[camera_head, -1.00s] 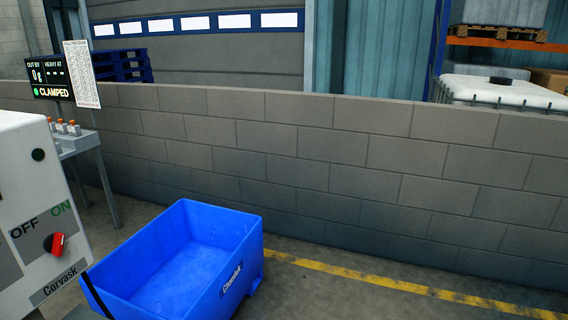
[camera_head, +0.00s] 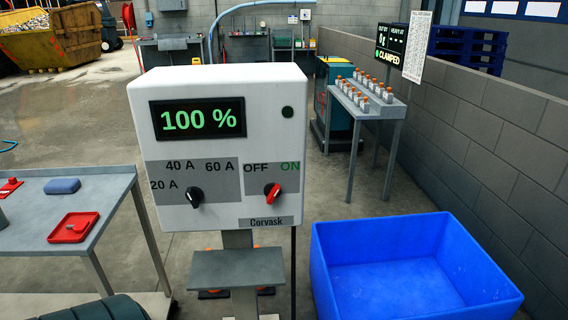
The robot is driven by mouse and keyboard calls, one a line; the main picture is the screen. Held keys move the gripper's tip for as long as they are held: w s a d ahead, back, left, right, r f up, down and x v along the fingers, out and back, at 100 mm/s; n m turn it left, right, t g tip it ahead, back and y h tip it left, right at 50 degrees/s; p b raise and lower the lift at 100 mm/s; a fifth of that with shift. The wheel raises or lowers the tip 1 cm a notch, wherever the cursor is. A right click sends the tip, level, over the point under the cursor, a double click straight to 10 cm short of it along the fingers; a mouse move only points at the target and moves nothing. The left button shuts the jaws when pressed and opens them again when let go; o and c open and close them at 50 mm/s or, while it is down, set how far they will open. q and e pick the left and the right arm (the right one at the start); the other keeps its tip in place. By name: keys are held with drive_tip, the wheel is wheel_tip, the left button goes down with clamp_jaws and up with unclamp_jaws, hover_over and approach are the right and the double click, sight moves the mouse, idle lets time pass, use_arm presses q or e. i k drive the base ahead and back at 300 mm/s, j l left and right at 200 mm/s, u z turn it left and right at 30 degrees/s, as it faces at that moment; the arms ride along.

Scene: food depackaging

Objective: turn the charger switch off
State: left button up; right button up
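The charger (camera_head: 262,110) is a white box labelled Corvask, standing upright on a grey post in the middle of the head view. Its screen (camera_head: 198,118) reads 100 % in green. The charger switch (camera_head: 272,191) is a red knob at the lower right of the front panel, below the words OFF and ON. It is tilted up and right, toward the green ON. A black dial (camera_head: 194,197) with 20 A, 40 A and 60 A marks sits to its left. Neither of my grippers is in view.
A blue bin (camera_head: 334,274), seemingly empty, stands right of the charger. A grey table (camera_head: 30,219) with red items stands at the left. A grey shelf (camera_head: 238,270) juts out below the charger box. Behind the bin are a rack of orange-capped items (camera_head: 366,97) and a block wall (camera_head: 470,130).

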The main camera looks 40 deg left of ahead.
sight(272, 191)
drive_tip(key=i+l+u, duration=0.3)
drive_tip(key=l+u, duration=0.3)
drive_tip(key=i+l+u, duration=0.1)
drive_tip(key=l+u, duration=0.2)
drive_tip(key=l, duration=0.15)
drive_tip(key=l+u, duration=0.35)
drive_tip(key=i+l, duration=0.05)
